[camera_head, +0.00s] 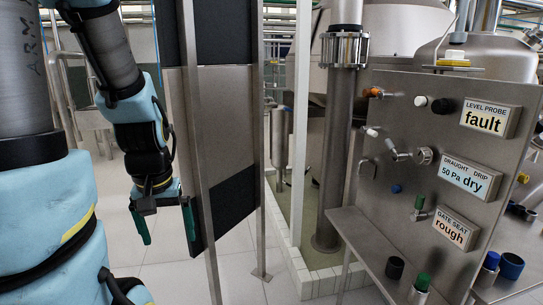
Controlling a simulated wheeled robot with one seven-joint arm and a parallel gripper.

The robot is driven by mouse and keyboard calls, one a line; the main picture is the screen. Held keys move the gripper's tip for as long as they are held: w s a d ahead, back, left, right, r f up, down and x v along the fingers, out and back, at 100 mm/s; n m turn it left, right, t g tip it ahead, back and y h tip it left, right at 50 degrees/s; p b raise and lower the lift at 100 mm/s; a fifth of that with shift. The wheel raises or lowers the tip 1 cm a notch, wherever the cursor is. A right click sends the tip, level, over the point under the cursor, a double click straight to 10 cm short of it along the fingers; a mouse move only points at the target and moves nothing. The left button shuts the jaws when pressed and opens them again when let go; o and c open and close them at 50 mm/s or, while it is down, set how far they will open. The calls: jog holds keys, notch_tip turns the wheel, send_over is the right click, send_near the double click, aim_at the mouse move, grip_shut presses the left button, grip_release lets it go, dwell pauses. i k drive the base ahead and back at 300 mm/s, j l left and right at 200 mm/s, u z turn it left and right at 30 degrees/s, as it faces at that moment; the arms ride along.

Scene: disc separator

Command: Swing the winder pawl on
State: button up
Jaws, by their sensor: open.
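My gripper (165,223) hangs at the left, pointing down, with its two dark green fingers apart and nothing between them. It is well away from a grey metal panel (395,115) at the right. No fitting on the panel is marked as the winder pawl, and I cannot tell which one it is. A small bright metal lever (400,155) sits beside a round knurled fitting (425,156) at mid-panel. A white-tipped peg (372,132) and a thin bent handle (367,168) are at its left edge. A green-topped fitting (420,205) is lower down.
Panel signs read "fault" (488,118), "50 Pa dry" (470,177) and "rough" (454,229). A shelf (365,245) below carries a black cup (396,268) and colour-capped parts. A dark upright board (228,105) and metal posts stand between my gripper and the panel.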

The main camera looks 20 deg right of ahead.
aim_at(397, 157)
jog(key=z, duration=1.75)
jog(key=l+u, duration=0.15)
jog(key=l, duration=0.3)
jog(key=k+l+u, duration=0.1)
jog(key=l, duration=0.35)
jog(key=k+l+u, duration=0.15)
jog(key=l, duration=0.3)
jog(key=l+u, duration=0.1)
jog(key=l, duration=0.35)
jog(key=k+l+u, duration=0.15)
jog(key=l, duration=0.25)
jog(key=k+l+u, duration=0.15)
jog(key=l, duration=0.25)
jog(key=k+l+u, duration=0.1)
jog(key=l, duration=0.3)
jog(key=k+l+u, duration=0.15)
jog(key=l+u, duration=0.15)
jog(key=u, duration=0.2)
jog(key=k+l+u, duration=0.15)
jog(key=u, duration=0.15)
jog(key=i+j+u, duration=0.3)
jog(key=i, duration=0.25)
jog(key=i+u, duration=0.3)
jog(key=i, duration=0.2)
jog(key=i+j, duration=0.1)
jog(key=i, duration=0.5)
jog(key=i+j, duration=0.1)
jog(key=i, duration=0.55)
jog(key=u, duration=0.05)
